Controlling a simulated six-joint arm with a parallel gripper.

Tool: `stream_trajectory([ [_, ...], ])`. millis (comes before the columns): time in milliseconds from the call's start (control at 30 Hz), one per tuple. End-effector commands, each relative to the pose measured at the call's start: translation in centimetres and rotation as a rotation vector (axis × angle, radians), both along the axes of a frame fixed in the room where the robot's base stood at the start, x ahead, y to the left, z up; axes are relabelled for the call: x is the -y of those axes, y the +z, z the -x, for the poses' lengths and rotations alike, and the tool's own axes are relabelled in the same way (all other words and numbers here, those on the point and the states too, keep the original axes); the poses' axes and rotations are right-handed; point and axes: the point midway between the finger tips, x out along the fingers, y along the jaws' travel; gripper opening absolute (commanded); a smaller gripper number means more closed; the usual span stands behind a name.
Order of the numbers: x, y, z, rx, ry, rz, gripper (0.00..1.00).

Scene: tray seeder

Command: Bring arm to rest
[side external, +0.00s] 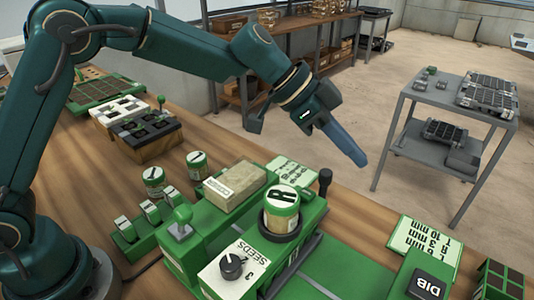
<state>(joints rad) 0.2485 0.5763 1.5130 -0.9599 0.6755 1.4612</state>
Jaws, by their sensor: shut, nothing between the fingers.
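My gripper (357,156) is at the end of my dark green arm, in the upper middle of the side view. Its blue-grey fingers are shut together with nothing between them and point down to the right. It hangs in the air above and behind the green seeder machine (185,262), apart from everything. The seeder carries a round pot marked R (282,208), a SEEDS panel (235,272) with a black knob, and a tan block (235,184).
Two small labelled jars (153,180) and a row of green switches (149,212) stand left of the seeder. Black and white seed trays (148,135) lie farther back. A note card (425,240) and a DIB box (427,284) are at the right. A grey cart (473,116) stands beyond the bench.

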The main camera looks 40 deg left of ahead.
Motion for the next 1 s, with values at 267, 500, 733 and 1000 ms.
stream_trajectory([
  [267,-0.5,1.3,-0.3,0.028,0.012,0.007,0.0],
  [500,-3.7,8.1,1.7,0.164,0.051,-0.014,0.0],
  [733,-8.0,10.6,7.7,0.147,0.179,-0.075,0.0],
  [1000,-13.2,8.4,15.7,0.03,0.45,-0.141,0.0],
])
